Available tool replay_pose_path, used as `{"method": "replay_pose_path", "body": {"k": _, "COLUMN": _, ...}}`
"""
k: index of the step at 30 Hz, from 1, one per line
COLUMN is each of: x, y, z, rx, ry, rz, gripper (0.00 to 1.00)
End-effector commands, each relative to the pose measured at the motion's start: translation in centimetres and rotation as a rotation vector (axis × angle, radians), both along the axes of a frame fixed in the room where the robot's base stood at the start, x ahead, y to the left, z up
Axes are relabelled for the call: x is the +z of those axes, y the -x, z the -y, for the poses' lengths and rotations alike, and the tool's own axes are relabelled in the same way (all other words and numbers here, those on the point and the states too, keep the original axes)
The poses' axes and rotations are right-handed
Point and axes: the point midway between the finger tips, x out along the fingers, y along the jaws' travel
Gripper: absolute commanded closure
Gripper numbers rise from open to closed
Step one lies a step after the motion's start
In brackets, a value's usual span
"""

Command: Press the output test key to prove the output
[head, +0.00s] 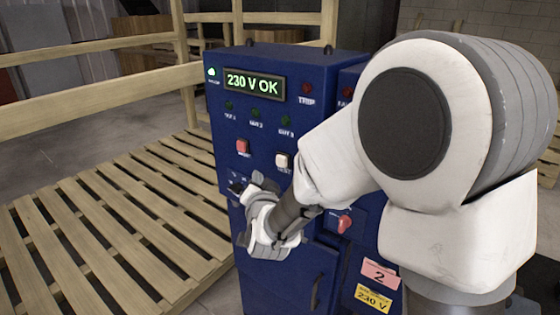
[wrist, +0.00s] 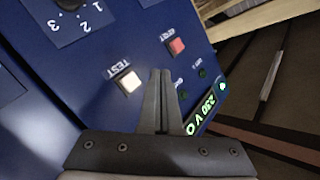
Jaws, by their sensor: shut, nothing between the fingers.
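The blue cabinet (head: 262,130) has a lit green display (head: 254,84) reading "230 V OK". Its front carries a white square key (head: 282,161) and a red square key (head: 243,147). In the wrist view the white key (wrist: 128,81) is labelled TEST and sits left of my fingertips; the red key (wrist: 176,46) is beyond them. My gripper (wrist: 160,74) is shut and empty, its fingers together. In the head view my gripper (head: 250,188) is low in front of the panel, below both keys. I cannot tell whether the fingertips touch the panel.
A rotary selector (wrist: 68,4) with numbers is on the panel, partly cut off. A red knob (head: 344,223) is on the adjoining blue unit, with pink (head: 380,275) and yellow (head: 373,298) tags below. A wooden pallet (head: 110,225) and rails (head: 100,95) stand at left.

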Motion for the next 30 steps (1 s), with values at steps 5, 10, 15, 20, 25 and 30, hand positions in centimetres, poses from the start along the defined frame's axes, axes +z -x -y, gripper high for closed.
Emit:
{"method": "replay_pose_path", "body": {"k": 5, "x": 0.2, "y": -2.2, "z": 1.8, "rx": -0.004, "ry": 0.001, "rz": 0.000, "gripper": 1.00}}
{"method": "replay_pose_path", "body": {"k": 10, "x": -0.2, "y": -3.7, "z": 2.9, "rx": -0.003, "ry": -0.002, "rz": 0.002, "gripper": 1.00}}
{"method": "replay_pose_path", "body": {"k": 15, "x": -0.1, "y": -4.4, "z": 3.5, "rx": -0.001, "ry": 0.000, "rz": 0.002, "gripper": 1.00}}
{"method": "replay_pose_path", "body": {"k": 20, "x": 0.0, "y": -4.6, "z": 3.6, "rx": 0.000, "ry": 0.001, "rz": 0.001, "gripper": 1.00}}
{"method": "replay_pose_path", "body": {"k": 25, "x": 0.0, "y": -4.6, "z": 3.6, "rx": 0.000, "ry": 0.001, "rz": 0.001, "gripper": 1.00}}
{"method": "replay_pose_path", "body": {"k": 30, "x": 0.0, "y": -4.6, "z": 3.6, "rx": -0.001, "ry": 0.000, "rz": 0.001, "gripper": 1.00}}
